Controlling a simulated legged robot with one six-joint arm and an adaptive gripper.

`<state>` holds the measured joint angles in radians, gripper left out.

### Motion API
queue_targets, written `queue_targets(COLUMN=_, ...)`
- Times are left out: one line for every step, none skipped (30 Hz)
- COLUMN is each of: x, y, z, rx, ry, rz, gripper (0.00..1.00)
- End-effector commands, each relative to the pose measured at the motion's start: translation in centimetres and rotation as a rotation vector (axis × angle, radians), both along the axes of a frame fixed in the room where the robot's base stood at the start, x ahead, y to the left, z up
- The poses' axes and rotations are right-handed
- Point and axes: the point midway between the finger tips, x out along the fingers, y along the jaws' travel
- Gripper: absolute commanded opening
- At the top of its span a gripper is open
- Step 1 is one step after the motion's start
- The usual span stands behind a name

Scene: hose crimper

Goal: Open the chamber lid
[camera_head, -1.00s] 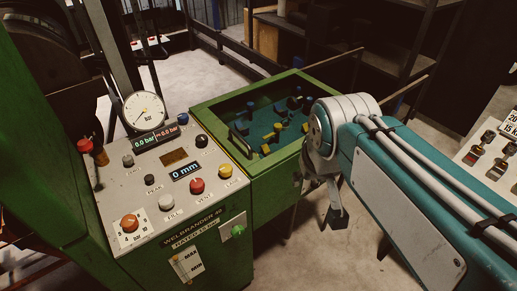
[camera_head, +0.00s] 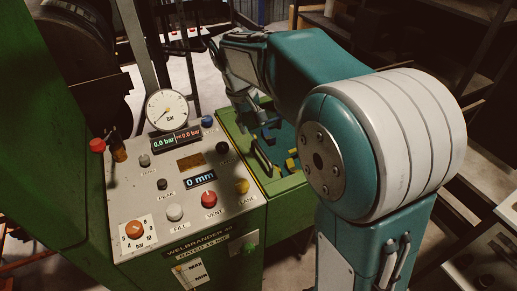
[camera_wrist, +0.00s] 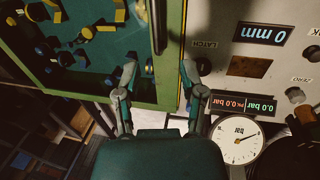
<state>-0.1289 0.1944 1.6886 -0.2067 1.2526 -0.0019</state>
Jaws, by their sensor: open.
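The chamber (camera_head: 290,184) is a green-rimmed box to the right of the control panel, with blue and yellow parts inside; my arm hides much of it in the head view. Its rim (camera_wrist: 172,60) runs down the middle of the wrist view. A dark bar handle (camera_wrist: 158,25) lies along the chamber's panel side, and it also shows in the head view (camera_head: 262,155). The lid looks closed and see-through, but its pane is hard to make out. My gripper (camera_wrist: 159,76) is open and empty above the chamber's far end, its fingers spread either side of the rim, apart from the handle.
The control panel (camera_head: 150,205) carries buttons, a 0 mm display (camera_head: 200,180) and a round pressure gauge (camera_head: 167,110) standing up at its back, near my gripper. A green machine body (camera_head: 40,150) rises at the left. Dark shelving stands behind.

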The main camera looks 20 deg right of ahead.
Motion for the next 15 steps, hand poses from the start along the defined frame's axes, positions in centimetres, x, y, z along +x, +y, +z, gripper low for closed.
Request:
queue_targets(x=0.0, y=-0.2, z=-0.5, rx=0.0, ry=0.002, rz=-0.001, gripper=0.52)
queue_targets(x=0.0, y=-0.3, z=-0.8, rx=0.0, ry=0.003, rz=-0.002, gripper=0.52)
queue_targets(x=0.0, y=-0.5, z=-1.4, rx=0.0, ry=0.003, rz=-0.002, gripper=0.52)
queue_targets(x=0.0, y=-0.6, z=-1.9, rx=0.001, ry=0.004, rz=-0.002, gripper=0.52)
queue_targets(x=0.0, y=-0.7, z=-2.4, rx=0.001, ry=0.004, rz=-0.002, gripper=0.52)
queue_targets(x=0.0, y=-0.8, z=-3.2, rx=0.0, ry=0.005, rz=-0.002, gripper=0.52)
queue_targets(x=0.0, y=-0.9, z=-3.8, rx=0.0, ry=0.005, rz=-0.002, gripper=0.52)
queue_targets(x=0.1, y=-1.0, z=-4.3, rx=0.0, ry=0.004, rz=-0.002, gripper=0.52)
queue_targets(x=0.1, y=-1.1, z=-5.0, rx=-0.001, ry=0.005, rz=-0.002, gripper=0.52)
queue_targets(x=0.1, y=-1.2, z=-5.6, rx=-0.001, ry=0.005, rz=-0.002, gripper=0.52)
queue_targets(x=0.1, y=-1.3, z=-6.1, rx=-0.001, ry=0.004, rz=-0.002, gripper=0.52)
queue_targets(x=0.2, y=-1.4, z=-6.9, rx=-0.001, ry=0.005, rz=-0.002, gripper=0.52)
queue_targets(x=0.2, y=-1.5, z=-7.4, rx=-0.001, ry=0.005, rz=-0.002, gripper=0.52)
queue_targets(x=0.2, y=-1.6, z=-7.8, rx=-0.001, ry=0.004, rz=-0.002, gripper=0.52)
queue_targets(x=0.2, y=-1.7, z=-8.4, rx=-0.001, ry=0.003, rz=-0.002, gripper=0.52)
